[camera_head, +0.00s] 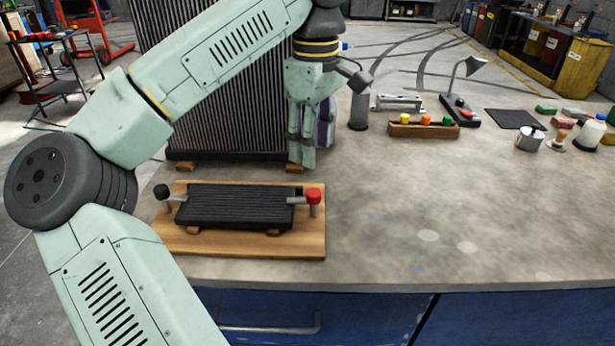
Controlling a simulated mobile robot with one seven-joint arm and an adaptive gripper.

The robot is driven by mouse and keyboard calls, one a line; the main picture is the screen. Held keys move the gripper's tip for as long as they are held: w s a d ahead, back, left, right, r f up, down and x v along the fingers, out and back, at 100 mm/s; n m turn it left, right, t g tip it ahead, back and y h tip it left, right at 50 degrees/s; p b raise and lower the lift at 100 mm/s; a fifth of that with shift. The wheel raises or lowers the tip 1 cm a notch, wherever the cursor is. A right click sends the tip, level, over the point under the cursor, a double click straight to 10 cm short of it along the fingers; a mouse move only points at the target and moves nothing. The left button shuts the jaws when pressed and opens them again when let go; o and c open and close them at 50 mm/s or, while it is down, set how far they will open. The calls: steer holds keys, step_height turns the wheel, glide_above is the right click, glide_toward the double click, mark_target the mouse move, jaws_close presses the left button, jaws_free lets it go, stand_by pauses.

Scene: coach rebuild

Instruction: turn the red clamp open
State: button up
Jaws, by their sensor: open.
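The red clamp (313,196) stands at the right end of a wooden board (290,245) on the bench. Its short grey bar reaches left onto a black ribbed block (235,207). A matching black clamp (162,193) stands at the left end, its bar also reaching toward the block. My gripper (302,160) points down behind the board, a little above and behind the red clamp and apart from it. It looks empty; the gap between its fingers is hard to make out from this side.
A tall dark ribbed panel (215,90) stands behind the board, close to my gripper. A wooden rack with coloured knobs (424,130), a lamp (467,80) and a metal cup (531,139) stand farther right. The bench top right of the board is clear.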

mark_target(314, 192)
step_height(314, 192, down, 10)
steer(key=shift+d+r+p, duration=0.1)
steer(key=shift+p, duration=0.8)
steer(key=shift+c, duration=0.4)
jaws_close()
